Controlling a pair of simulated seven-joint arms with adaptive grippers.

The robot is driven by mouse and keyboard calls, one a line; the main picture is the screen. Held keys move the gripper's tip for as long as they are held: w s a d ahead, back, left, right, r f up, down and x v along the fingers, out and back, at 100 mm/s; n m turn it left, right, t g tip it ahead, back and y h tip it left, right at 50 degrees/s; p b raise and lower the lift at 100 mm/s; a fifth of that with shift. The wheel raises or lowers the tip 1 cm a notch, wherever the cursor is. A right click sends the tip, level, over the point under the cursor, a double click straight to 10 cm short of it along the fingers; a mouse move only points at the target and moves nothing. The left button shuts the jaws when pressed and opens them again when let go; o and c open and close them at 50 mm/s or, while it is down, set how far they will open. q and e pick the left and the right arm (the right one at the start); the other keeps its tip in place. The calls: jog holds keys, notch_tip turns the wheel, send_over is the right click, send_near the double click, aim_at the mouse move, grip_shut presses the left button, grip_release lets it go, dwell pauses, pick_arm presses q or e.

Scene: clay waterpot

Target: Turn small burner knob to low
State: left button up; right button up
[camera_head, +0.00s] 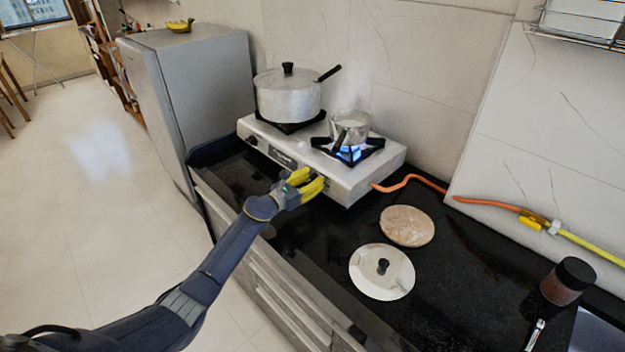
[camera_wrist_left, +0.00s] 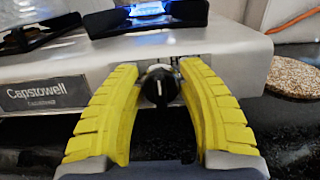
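The two-burner stove (camera_head: 365,180) stands on the black counter. Its small right burner (camera_head: 350,155) is lit with a blue flame under a small metal pot (camera_head: 350,126); the flame also shows in the left wrist view (camera_wrist_left: 148,11). The small burner's black knob (camera_wrist_left: 158,86) is on the stove front, its white mark upright. My left gripper (camera_wrist_left: 158,72) is open, its yellow fingers on both sides of the knob with small gaps. In the head view my left gripper (camera_head: 318,178) is at the stove front and hides that knob. My right gripper is out of view.
A large lidded pot (camera_head: 288,97) sits on the left burner, with another knob (camera_head: 252,140) below it. An orange hose (camera_head: 410,180) leaves the stove's right side. A round board (camera_head: 407,226), a metal lid (camera_head: 368,272) and a dark-lidded jar (camera_head: 568,280) lie to the right.

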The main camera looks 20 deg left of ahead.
pick_arm(q)
jog(key=c, duration=0.6)
jog(key=shift+n, duration=0.5)
jog(key=n, duration=0.2)
jog(key=n+y, duration=0.1)
jog(key=n, duration=0.1)
jog(key=n+y, duration=0.1)
jog(key=n, duration=0.1)
jog(key=shift+w+a+t, duration=0.15)
jog(key=shift+a+t, duration=0.15)
jog(key=n+y, duration=0.1)
jog(key=n, duration=0.3)
jog(key=shift+f, duration=0.1)
jog(key=shift+a+f+n+y, duration=0.15)
jog(key=shift+n+y, duration=0.25)
jog(key=shift+n, duration=2.2)
jog(key=shift+c, duration=0.2)
jog(key=o, duration=1.1)
